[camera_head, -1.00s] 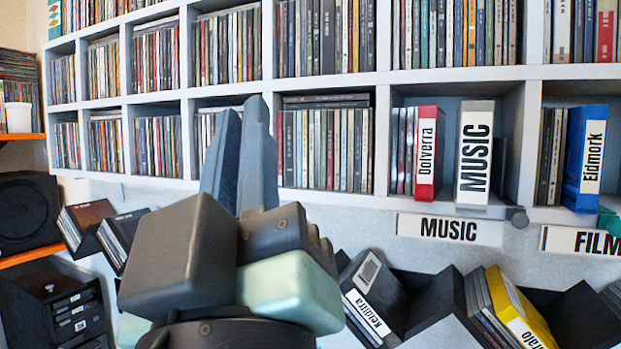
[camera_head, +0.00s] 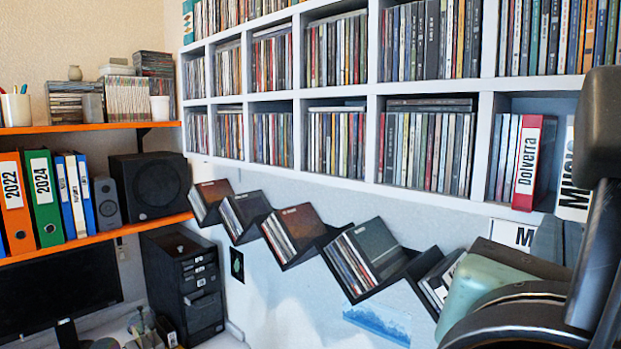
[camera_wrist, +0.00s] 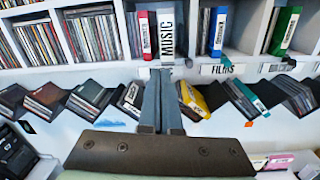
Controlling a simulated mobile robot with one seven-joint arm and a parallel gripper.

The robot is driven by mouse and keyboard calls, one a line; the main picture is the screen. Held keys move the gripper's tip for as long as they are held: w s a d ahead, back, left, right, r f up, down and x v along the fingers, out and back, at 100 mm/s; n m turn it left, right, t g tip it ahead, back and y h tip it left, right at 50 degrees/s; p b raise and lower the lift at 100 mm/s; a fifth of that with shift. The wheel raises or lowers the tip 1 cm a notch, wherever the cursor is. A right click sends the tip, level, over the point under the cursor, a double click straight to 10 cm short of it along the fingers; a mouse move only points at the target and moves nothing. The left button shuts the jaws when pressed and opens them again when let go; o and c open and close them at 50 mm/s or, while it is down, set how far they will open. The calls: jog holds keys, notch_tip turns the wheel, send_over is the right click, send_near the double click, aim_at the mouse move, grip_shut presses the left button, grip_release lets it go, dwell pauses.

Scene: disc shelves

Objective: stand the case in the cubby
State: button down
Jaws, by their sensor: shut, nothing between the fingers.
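A red case labelled Dolverra (camera_head: 528,165) stands upright in the MUSIC cubby (camera_head: 548,103), beside several thin discs; it also shows in the wrist view (camera_wrist: 146,35). A white MUSIC block (camera_head: 574,190) stands right of it, partly hidden by my arm in the head view; it is whole in the wrist view (camera_wrist: 167,35). My gripper (camera_wrist: 161,74) is shut and empty, its fingertips reaching up in the picture toward the foot of the MUSIC block. Whether they touch anything I cannot tell. A yellow case (camera_wrist: 193,98) leans in the zigzag rack below. Which case is meant is not clear.
A blue case (camera_wrist: 217,32) and a green case (camera_wrist: 285,30) stand in cubbies to the right. The zigzag rack (camera_head: 290,262) juts out below the shelf with tilted cases. Orange shelves (camera_head: 90,128) with binders and a speaker (camera_head: 150,185) are at the left.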

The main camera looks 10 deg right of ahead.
jog(key=n+g, duration=0.1)
jog(key=p, duration=0.3)
send_near(573, 199)
jog(key=x, duration=0.5)
jog(key=shift+w+d+r, duration=0.1)
jog(key=shift+d+r, duration=0.05)
jog(key=shift+d, duration=0.15)
jog(key=shift+w+d, duration=0.4)
jog(key=shift+d, duration=0.05)
jog(key=shift+x, duration=2.6)
jog(key=shift+a, duration=0.1)
